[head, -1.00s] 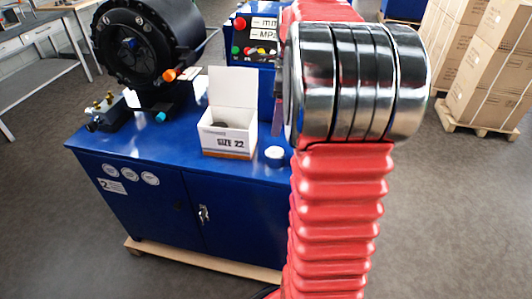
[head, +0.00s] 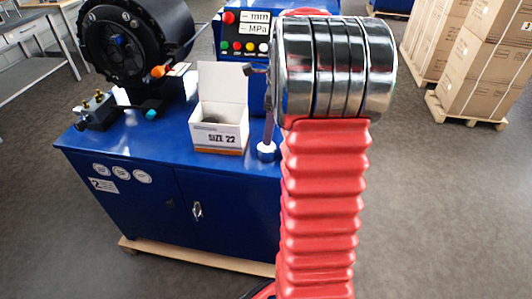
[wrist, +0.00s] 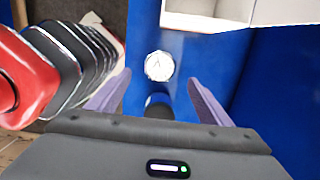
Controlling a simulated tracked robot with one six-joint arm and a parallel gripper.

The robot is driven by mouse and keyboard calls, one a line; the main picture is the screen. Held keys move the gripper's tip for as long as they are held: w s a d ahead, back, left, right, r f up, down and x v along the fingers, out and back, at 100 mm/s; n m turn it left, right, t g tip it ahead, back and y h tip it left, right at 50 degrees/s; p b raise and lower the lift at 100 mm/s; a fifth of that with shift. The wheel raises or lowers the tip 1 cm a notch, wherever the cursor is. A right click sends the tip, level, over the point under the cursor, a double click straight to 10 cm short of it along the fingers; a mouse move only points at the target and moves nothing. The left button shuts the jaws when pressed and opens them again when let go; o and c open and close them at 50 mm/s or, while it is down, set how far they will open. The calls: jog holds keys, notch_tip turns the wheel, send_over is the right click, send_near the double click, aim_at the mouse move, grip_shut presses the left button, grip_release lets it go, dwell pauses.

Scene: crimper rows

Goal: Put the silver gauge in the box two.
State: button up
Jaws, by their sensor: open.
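The silver gauge (head: 266,150) stands on the blue bench top, just right of the box. In the wrist view its round white dial (wrist: 158,65) faces up, slightly beyond my fingertips. My gripper (wrist: 157,98) is open, its two purple fingers apart and not closed on the gauge. A dark round thing shows between the fingers; I cannot tell what it is. In the head view one finger (head: 269,128) hangs just above the gauge, and the rest is hidden behind my arm.
The black crimper head (head: 125,45) and a small brass-fitted block (head: 97,112) are on the bench's left. The control panel (head: 245,35) stands behind the box. Stacked cartons (head: 480,70) are on pallets at right, with open floor before them.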

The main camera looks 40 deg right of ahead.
jog(key=shift+w+a+f, duration=0.1)
jog(key=shift+w+f, duration=0.05)
jog(key=shift+f, duration=1.15)
jog(key=shift+w+a+f, duration=0.1)
jog(key=shift+f, duration=1.2)
jog(key=shift+w+a+f, duration=0.1)
jog(key=shift+f, duration=1.2)
jog(key=shift+c, duration=0.2)
jog(key=c, duration=1.3)
jog(key=shift+r, duration=0.1)
jog(key=shift+c, duration=0.2)
notch_tip(320, 180, up, 10)
